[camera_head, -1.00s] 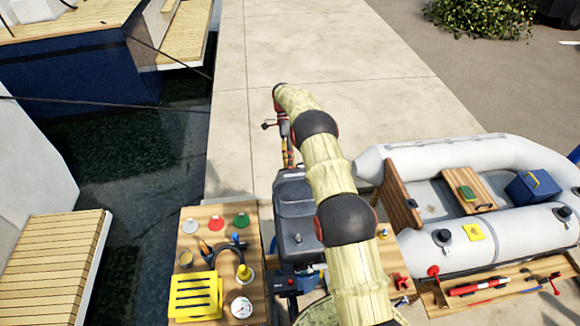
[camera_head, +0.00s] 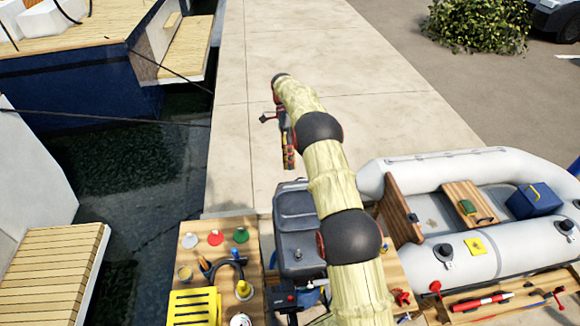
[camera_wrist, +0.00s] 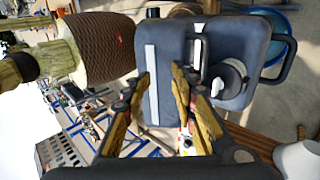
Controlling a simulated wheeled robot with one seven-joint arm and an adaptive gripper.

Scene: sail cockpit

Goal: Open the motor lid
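The outboard motor (camera_head: 296,222) is a dark grey-blue casing standing between the wooden table and the dinghy. My arm hides part of its right side. In the wrist view it appears as a panel with a white stripe (camera_wrist: 151,85) and a second dark part with a round black cap (camera_wrist: 228,78) and a handle. I cannot clearly tell which part is the lid or whether it is open. My gripper (camera_head: 287,150) hangs beyond the motor's far edge in the head view. In the wrist view its two yellow-black fingers (camera_wrist: 162,78) are apart with nothing visibly held between them.
A grey inflatable dinghy (camera_head: 480,170) lies to the right. Water is at left. The concrete quay (camera_head: 330,60) beyond is clear.

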